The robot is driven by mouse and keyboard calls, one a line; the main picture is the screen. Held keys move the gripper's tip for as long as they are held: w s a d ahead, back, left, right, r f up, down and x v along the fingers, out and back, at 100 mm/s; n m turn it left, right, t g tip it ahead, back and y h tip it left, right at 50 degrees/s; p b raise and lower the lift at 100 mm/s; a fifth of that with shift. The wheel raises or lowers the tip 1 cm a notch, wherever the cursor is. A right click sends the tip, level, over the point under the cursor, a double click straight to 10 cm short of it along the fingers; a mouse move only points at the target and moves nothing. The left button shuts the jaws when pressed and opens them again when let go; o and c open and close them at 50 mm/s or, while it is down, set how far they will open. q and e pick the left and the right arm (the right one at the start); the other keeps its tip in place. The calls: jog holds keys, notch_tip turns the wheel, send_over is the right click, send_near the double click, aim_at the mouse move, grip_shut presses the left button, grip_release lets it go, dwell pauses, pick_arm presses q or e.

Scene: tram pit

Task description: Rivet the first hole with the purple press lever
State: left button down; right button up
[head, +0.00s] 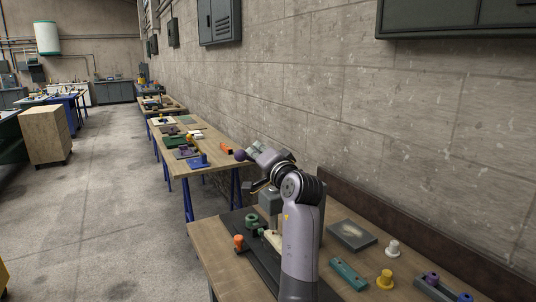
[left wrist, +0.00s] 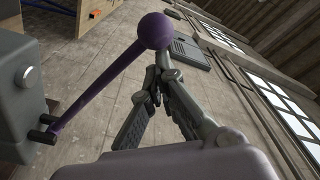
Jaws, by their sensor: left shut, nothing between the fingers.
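The purple press lever shows in the left wrist view as a slanting purple rod (left wrist: 97,90) with a ball knob (left wrist: 153,31). Its lower end joins the grey press body (left wrist: 18,85) at the left. In the head view, the ball (head: 240,155) stands out left of the press (head: 270,200), which my arm partly covers. My left gripper (left wrist: 160,62) is shut and empty, its fingertips at the underside of the ball; I cannot tell whether they touch. It also shows in the head view (head: 250,152). A pale piece (head: 272,239) lies below the press, partly hidden. The first hole cannot be made out.
On the bench are a green ring-like part (head: 252,220), an orange peg (head: 238,242), a grey plate (head: 351,235), a teal bar (head: 348,273), and white (head: 392,248) and yellow (head: 386,279) knobs. The wall is close at the right; open floor (head: 120,210) is at the left.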

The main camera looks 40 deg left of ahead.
pick_arm(q)
jog(key=s+f+n+b, duration=0.3)
jog(key=f+n+b, duration=0.1)
jog(key=f+b, duration=0.3)
jog(key=shift+a+f+b, duration=0.4)
jog(key=shift+a+f, duration=0.05)
jog(key=shift+f, duration=0.85)
pick_arm(e)
notch_tip(320, 180, down, 9)
jog(key=shift+w+a+f, duration=0.15)
jog(key=shift+w+f, duration=0.05)
pick_arm(q)
jog(key=shift+s, duration=0.1)
